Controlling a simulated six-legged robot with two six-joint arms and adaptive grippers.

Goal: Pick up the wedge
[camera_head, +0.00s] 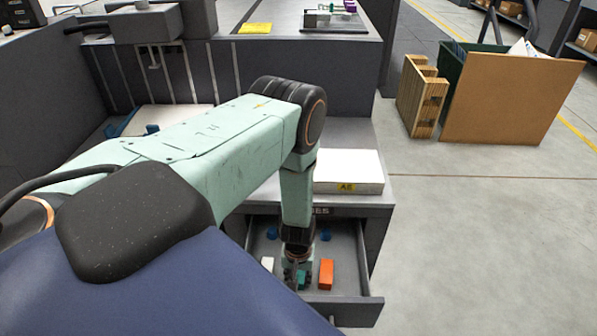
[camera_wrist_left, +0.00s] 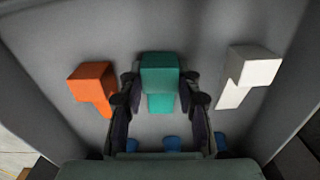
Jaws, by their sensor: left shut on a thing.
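My left gripper (camera_head: 297,274) reaches down into an open grey drawer (camera_head: 343,306) and is shut on a teal piece (camera_head: 304,281). In the left wrist view, the teal piece (camera_wrist_left: 159,75) sits between the two dark fingers of my left gripper (camera_wrist_left: 158,92). An orange piece (camera_head: 326,272) and a white piece (camera_head: 267,264) lie on either side, apart from the fingers; they also show in the wrist view, orange (camera_wrist_left: 93,83) and white (camera_wrist_left: 248,68). Which piece is the wedge I cannot tell, nor whether the teal piece is off the drawer floor. My right gripper is out of view.
The drawer walls stand close around the gripper. A white box (camera_head: 348,170) with a yellow label rests on the cabinet top above.

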